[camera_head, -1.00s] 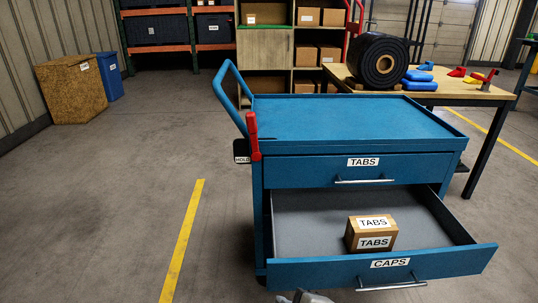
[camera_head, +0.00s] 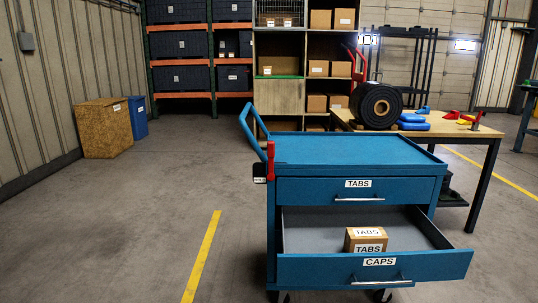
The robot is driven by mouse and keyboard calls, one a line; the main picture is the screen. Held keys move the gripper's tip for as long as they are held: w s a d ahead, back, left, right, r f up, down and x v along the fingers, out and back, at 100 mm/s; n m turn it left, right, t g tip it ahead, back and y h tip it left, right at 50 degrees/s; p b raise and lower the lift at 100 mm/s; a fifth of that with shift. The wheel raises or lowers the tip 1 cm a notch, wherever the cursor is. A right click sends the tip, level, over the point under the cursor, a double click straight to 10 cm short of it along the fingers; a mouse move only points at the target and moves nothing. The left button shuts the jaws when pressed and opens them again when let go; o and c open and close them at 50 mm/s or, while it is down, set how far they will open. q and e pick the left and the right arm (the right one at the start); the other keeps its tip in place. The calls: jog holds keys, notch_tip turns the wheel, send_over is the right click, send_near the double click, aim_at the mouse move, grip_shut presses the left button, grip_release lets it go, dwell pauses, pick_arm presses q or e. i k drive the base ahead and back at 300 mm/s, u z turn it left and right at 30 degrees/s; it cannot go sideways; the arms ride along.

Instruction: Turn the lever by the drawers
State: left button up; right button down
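The red lever (camera_head: 270,161) stands upright at the left front corner of the blue drawer cart (camera_head: 350,147), beside a small black plate with a white label (camera_head: 259,180). The upper drawer (camera_head: 325,191), labelled TABS, is shut. The lower drawer (camera_head: 320,268), labelled CAPS, is pulled out. A cardboard box (camera_head: 366,240) labelled TABS sits inside it. Neither of my grippers shows in the head view now.
A wooden table (camera_head: 450,128) behind the cart on the right holds a black roll (camera_head: 376,105) and blue and red items. A chipboard box (camera_head: 103,128) and a blue bin (camera_head: 137,117) stand by the left wall. The floor left of the cart is clear, with a yellow line (camera_head: 205,250).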

aim_at(271, 145)
jog(key=u, duration=1.15)
jog(key=i, duration=1.05)
jog(key=z, duration=1.1)
